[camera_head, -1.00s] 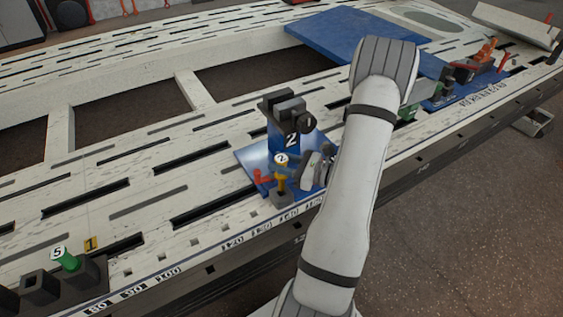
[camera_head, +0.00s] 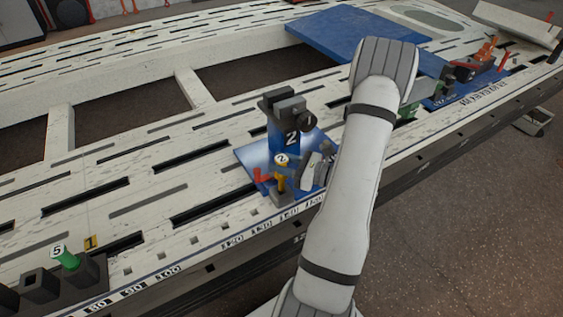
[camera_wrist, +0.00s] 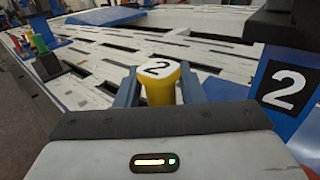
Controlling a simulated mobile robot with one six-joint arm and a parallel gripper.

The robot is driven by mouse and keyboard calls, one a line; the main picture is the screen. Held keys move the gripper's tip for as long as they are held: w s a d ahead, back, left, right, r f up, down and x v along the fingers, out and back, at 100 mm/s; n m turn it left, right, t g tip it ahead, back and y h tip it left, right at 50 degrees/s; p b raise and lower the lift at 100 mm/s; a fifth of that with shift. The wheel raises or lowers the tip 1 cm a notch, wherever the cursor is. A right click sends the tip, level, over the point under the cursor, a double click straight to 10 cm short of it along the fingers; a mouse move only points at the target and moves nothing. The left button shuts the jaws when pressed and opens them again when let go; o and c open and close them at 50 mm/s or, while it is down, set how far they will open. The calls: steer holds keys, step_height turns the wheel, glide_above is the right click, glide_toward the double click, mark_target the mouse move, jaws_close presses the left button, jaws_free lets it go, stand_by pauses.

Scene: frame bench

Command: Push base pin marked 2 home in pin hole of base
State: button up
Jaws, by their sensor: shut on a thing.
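The base pin marked 2 (camera_head: 281,173) is yellow with a white top. It stands about upright at a small dark grey block (camera_head: 282,199) on the front edge of the blue base (camera_head: 250,158). I cannot tell how deep its lower end sits. My gripper (camera_wrist: 158,92) is shut on the pin, with a finger on each side; in the wrist view the yellow pin head (camera_wrist: 160,86) stands between them. The base's dark and blue upright (camera_head: 285,135), marked 2, rises behind the pin. It also shows at the right of the wrist view (camera_wrist: 282,88).
A red handle (camera_head: 262,176) sits left of the pin on the base. A dark rack with a green pin marked 5 (camera_head: 66,258) is at the near left. Another fixture with orange parts (camera_head: 485,55) stands far right. The slotted bench (camera_head: 150,160) is clear between.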

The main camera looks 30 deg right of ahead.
mark_target(281, 180)
steer(key=shift+f+b, duration=2.35)
steer(key=shift+f, duration=1.35)
steer(key=o, duration=1.2)
steer(key=shift+r, duration=0.1)
steer(key=p+v, duration=0.2)
steer(key=v, duration=0.6)
steer(key=shift+p, duration=0.3)
steer(key=s+a+r+n+g+p, duration=0.1)
steer(key=a+r+n+g+p, duration=0.7)
steer(key=r, duration=0.5)
steer(key=s+a+r+n+g+p, duration=0.1)
steer(key=a+r+n+g+p, duration=0.6)
steer(key=a+r, duration=0.5)
steer(key=s+a+r+n+t+h+p, duration=0.1)
steer(key=r+n+h+p, duration=0.4)
steer(key=r, duration=0.8)
steer(key=s+a+r+n+t+h+p, duration=0.1)
steer(key=s+a+r+n+h+p, duration=0.3)
steer(key=r+n+p, duration=0.5)
step_height(281, 180, up, 6)
steer(key=s+h+p, duration=0.1)
steer(key=p, duration=0.2)
steer(key=shift+f+t+p, duration=0.15)
steer(key=shift+t+p, duration=0.25)
